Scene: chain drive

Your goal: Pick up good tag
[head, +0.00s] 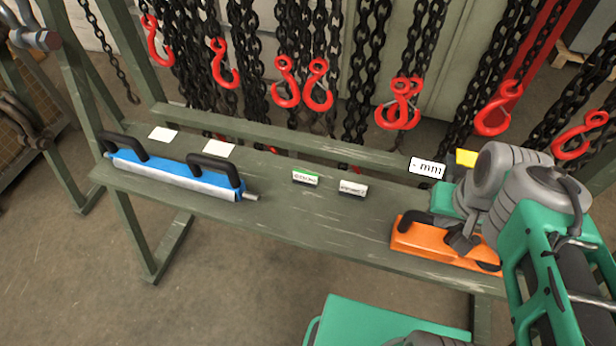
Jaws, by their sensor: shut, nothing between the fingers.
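A small white tag block with a green top edge (305,178) stands near the middle of the green bench; it is likely the good tag, but its print is too small to read. A similar block with a plain pale top (352,188) stands just to its right. My gripper (462,242) is at the right, over or in front of an orange tool (425,243), apart from both blocks. Its dark fingers are shut and empty. Whether they touch the orange tool cannot be told.
A blue tool with black handles (180,175) lies on the left of the bench (290,222), with white cards (218,149) behind it. A "mm" label (428,168) and a yellow piece (466,157) are near my arm. Chains with red hooks (286,82) hang behind.

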